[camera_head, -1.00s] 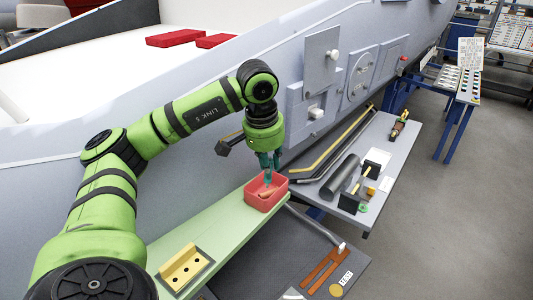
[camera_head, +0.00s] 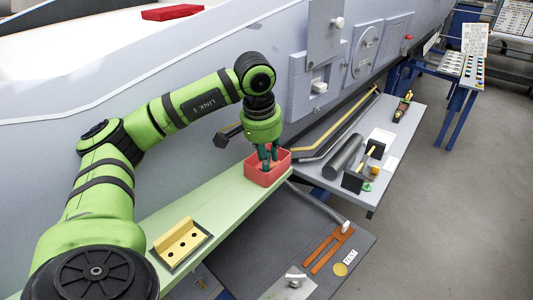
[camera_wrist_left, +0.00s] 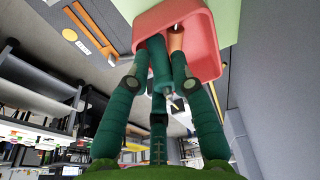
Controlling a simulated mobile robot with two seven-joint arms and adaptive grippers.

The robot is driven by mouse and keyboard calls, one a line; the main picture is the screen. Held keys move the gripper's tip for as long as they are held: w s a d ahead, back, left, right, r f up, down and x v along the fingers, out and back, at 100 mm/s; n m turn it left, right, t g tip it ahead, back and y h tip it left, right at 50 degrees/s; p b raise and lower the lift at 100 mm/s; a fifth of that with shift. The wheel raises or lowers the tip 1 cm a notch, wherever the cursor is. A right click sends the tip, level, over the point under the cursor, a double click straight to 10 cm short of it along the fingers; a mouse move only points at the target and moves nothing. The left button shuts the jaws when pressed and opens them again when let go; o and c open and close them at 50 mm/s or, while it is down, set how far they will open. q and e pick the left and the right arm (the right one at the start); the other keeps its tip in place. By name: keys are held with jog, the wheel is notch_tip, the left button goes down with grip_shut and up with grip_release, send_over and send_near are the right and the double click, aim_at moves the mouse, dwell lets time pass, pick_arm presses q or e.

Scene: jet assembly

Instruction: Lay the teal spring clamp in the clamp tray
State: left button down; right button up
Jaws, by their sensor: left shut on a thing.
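The red clamp tray (camera_head: 256,175) stands on a pale green shelf (camera_head: 222,203) in the head view. It also shows at the top of the wrist view (camera_wrist_left: 203,52). My left gripper (camera_head: 268,164) points down with its fingertips at the tray's opening. It is shut on the teal spring clamp (camera_wrist_left: 158,62), whose far end reaches into the tray in the wrist view. In the head view the fingers and tray wall mostly hide the clamp. An orange piece (camera_wrist_left: 176,40) lies in the tray beside the clamp. My right gripper is not in view.
A yellow block with holes (camera_head: 180,242) sits nearer on the shelf. The grey fuselage wall (camera_head: 190,85) rises close behind my arm. To the right, a grey table (camera_head: 375,185) holds a dark cylinder (camera_head: 343,157), rods and small parts.

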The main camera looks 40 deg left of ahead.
pick_arm(q)
jog(key=shift+f, duration=0.1)
jog(key=c, duration=1)
grip_release()
notch_tip(320, 180, up, 12)
jog(key=s, duration=0.2)
jog(key=shift+s+d+f, duration=0.15)
jog(key=shift+d, duration=0.15)
